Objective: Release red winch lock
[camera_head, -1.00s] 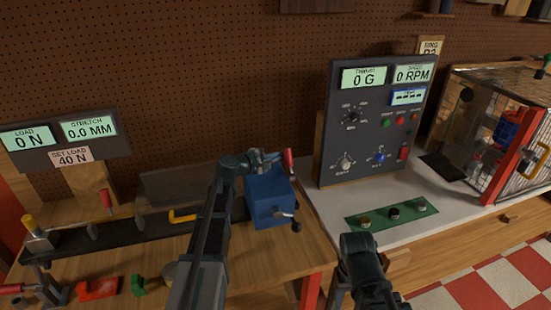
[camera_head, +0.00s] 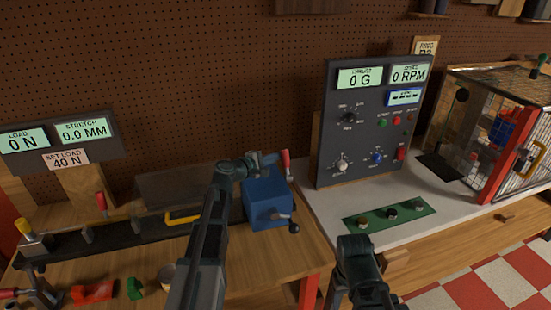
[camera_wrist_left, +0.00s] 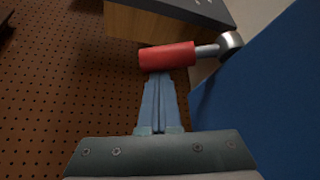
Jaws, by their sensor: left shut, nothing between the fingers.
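The red winch lock handle (camera_head: 286,163) stands upright at the back right of the blue winch box (camera_head: 266,206). In the left wrist view the red handle (camera_wrist_left: 167,56) lies across the picture on a grey metal stem, just beyond the fingertips. My left gripper (camera_head: 270,158) is shut and empty, beside the handle on its left; the wrist view shows its closed fingers (camera_wrist_left: 160,80) pointing at the handle. Whether they touch it I cannot tell. My right arm (camera_head: 358,262) shows at the bottom centre, but its fingers cannot be made out.
A crank with a dark knob (camera_head: 294,228) sticks out of the winch box's front. A dark control panel (camera_head: 365,125) stands to the right on the white counter. A long black rail (camera_head: 120,240) with a yellow hook (camera_head: 183,217) lies left of the winch.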

